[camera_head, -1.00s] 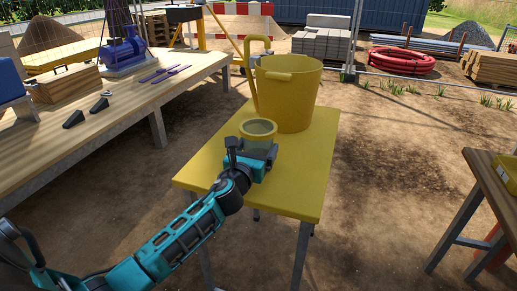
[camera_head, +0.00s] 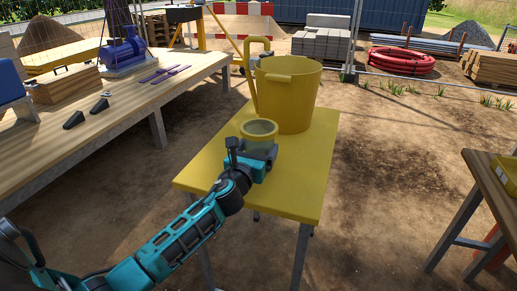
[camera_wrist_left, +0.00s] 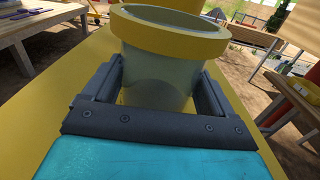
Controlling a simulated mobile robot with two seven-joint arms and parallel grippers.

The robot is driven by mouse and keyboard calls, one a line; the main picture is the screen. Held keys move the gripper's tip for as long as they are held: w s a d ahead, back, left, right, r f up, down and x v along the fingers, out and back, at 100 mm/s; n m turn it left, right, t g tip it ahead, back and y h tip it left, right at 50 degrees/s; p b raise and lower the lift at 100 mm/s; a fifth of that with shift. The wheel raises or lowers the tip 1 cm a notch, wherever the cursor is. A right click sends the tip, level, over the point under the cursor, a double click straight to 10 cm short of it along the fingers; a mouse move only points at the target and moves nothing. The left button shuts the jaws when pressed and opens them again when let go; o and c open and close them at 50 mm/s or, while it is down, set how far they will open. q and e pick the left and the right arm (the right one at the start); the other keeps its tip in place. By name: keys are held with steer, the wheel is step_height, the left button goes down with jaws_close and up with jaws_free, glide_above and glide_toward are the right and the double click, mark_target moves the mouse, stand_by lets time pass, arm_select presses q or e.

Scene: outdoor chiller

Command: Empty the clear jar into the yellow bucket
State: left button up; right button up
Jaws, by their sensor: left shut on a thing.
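The clear jar (camera_head: 259,139) stands upright on the yellow table (camera_head: 300,190), with a yellowish rim at its mouth. My left gripper (camera_head: 257,158) is shut on the jar's body, one finger on each side. The left wrist view shows the jar (camera_wrist_left: 160,75) between the two fingers of the gripper (camera_wrist_left: 158,92). What is inside the jar cannot be made out. My right gripper is not in view.
A long wooden workbench (camera_head: 130,90) at the left holds a blue machine (camera_head: 124,50), a wooden box (camera_head: 66,84) and small tools. Another wooden table (camera_head: 492,175) stands at the right. The yellow table is clear in front and to the right of the jar.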

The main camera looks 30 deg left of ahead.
mark_target(253, 136)
arm_select(q)
steer(key=shift+r+p, duration=0.35)
steer(key=shift+r, duration=0.45)
step_height(253, 136, up, 2)
steer(key=shift+p, duration=1)
steer(key=shift+r+p, duration=0.65)
steer(key=shift+p, duration=0.05)
steer(key=shift+r+p, duration=0.3)
steer(key=shift+r, duration=0.05)
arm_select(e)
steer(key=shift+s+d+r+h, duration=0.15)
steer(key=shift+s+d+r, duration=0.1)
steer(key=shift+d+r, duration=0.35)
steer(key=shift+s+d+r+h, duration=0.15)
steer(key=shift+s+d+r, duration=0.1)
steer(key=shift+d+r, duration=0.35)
